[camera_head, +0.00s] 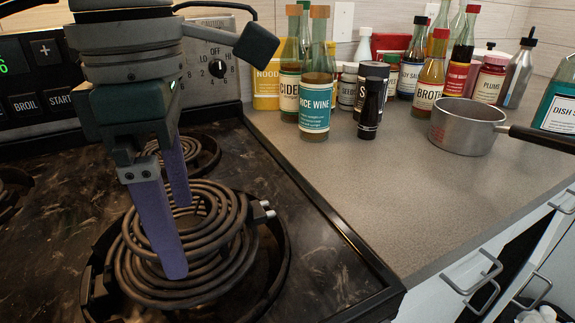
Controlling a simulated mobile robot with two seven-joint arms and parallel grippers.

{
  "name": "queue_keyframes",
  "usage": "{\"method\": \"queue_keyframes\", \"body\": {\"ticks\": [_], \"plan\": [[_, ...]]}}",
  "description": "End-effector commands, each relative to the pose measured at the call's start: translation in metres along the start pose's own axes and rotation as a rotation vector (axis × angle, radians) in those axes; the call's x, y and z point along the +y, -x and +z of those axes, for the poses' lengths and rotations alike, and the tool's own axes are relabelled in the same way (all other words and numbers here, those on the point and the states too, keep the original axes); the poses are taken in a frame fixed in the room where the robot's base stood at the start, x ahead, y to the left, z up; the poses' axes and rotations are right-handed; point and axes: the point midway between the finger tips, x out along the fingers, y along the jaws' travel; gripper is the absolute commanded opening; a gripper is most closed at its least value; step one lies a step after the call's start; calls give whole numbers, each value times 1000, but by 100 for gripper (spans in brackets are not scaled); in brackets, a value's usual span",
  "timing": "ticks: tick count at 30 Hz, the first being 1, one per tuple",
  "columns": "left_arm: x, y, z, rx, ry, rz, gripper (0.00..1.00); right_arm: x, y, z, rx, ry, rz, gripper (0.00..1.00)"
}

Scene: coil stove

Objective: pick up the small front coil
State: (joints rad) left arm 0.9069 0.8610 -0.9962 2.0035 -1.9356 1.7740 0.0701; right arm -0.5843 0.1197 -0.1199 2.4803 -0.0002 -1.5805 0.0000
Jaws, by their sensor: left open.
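The front coil (235,255) is a dark spiral burner at the front right of the stove top. Its rings look stacked and uneven, and its metal terminals show at its right side. My left gripper (178,240) comes down from above with two purple fingers. The fingers are open and apart, with the nearer tip over the front rings and the farther tip near the coil's middle. Part of the coil is hidden behind the fingers. I cannot tell whether the tips touch the rings. My right gripper is not in view.
A rear coil (205,155) lies behind, and part of another burner (8,195) shows at the left edge. The control panel (215,60) rises at the back. Bottles (314,118) and a saucepan (465,130) stand on the counter (360,190), whose front is clear.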

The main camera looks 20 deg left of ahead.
Motion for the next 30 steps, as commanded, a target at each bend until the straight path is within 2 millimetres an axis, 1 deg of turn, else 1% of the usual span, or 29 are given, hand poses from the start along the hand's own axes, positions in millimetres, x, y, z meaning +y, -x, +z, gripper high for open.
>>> {"method": "queue_keyframes", "body": {"ticks": [1, 3, 5, 12, 13, 30], "plan": [[0, -8, -2, 3, 1, -3, 98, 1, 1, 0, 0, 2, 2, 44], [0, -17, -1, 2, 1, -2, 98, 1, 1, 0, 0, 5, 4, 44], [0, -22, -1, 1, 0, -2, 98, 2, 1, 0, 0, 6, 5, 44], [0, -25, 0, -1, 0, 0, 98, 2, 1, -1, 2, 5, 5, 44], [0, -25, 0, -1, 0, 0, 97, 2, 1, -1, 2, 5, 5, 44], [0, -24, 0, -1, 0, 0, 32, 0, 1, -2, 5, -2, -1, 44]]}}
